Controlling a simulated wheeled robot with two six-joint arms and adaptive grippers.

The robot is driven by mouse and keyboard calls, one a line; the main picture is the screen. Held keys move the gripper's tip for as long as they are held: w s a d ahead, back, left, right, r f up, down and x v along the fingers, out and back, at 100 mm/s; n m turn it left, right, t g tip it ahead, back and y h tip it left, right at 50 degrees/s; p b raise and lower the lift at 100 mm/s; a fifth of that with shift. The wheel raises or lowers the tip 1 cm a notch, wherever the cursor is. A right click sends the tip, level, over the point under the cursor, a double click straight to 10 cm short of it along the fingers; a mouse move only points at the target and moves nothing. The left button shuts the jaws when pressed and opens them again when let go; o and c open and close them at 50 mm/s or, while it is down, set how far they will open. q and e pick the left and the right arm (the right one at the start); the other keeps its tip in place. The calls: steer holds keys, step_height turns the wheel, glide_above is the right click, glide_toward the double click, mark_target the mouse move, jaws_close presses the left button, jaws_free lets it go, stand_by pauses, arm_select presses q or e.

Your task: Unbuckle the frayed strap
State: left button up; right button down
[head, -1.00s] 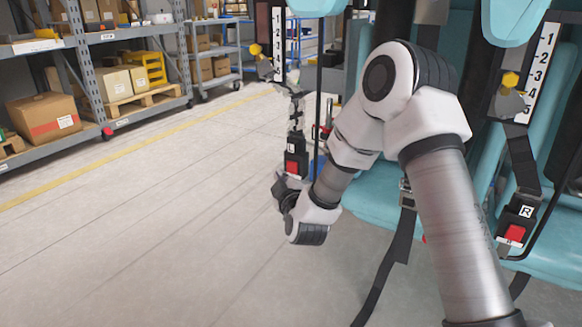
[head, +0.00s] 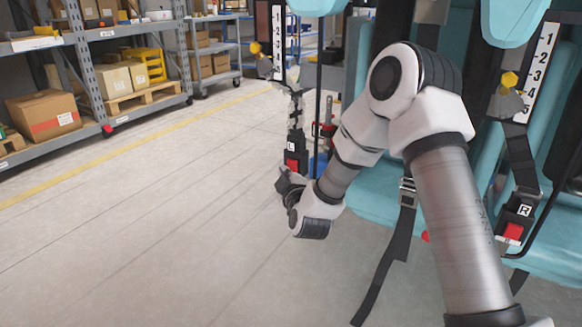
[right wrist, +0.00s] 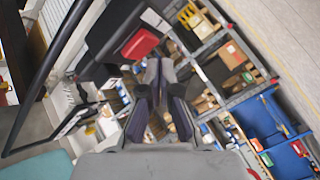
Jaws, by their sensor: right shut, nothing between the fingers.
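A ragged, frayed-looking strap (head: 296,108) hangs at the middle of the head view and ends in a black buckle marked L (head: 294,145) with a red button (head: 292,164). My right gripper (head: 284,174) is shut and empty, just below that buckle; its fingers partly hide the buckle's lower end. In the right wrist view, my shut fingers (right wrist: 160,76) point up close beside a red button (right wrist: 140,43) on a black buckle (right wrist: 115,24). I cannot tell whether they touch it. My left gripper is not in view.
A loose black strap with a metal buckle (head: 407,192) hangs between. Shelves with boxes (head: 45,115) stand at the left; the floor before them is clear.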

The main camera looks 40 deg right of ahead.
stand_by(0.6)
steer(key=shift+w+d+p, duration=0.15)
steer(key=shift+d+p, duration=0.2)
steer(key=shift+p, duration=0.1)
steer(key=shift+w+d+p, duration=0.2)
steer(key=shift+d+p, duration=0.2)
steer(key=shift+d, duration=0.1)
stand_by(0.4)
steer(key=shift+a, duration=0.1)
steer(key=shift+s+a, duration=0.35)
steer(key=shift+a, duration=0.4)
steer(key=shift+a, duration=0.1)
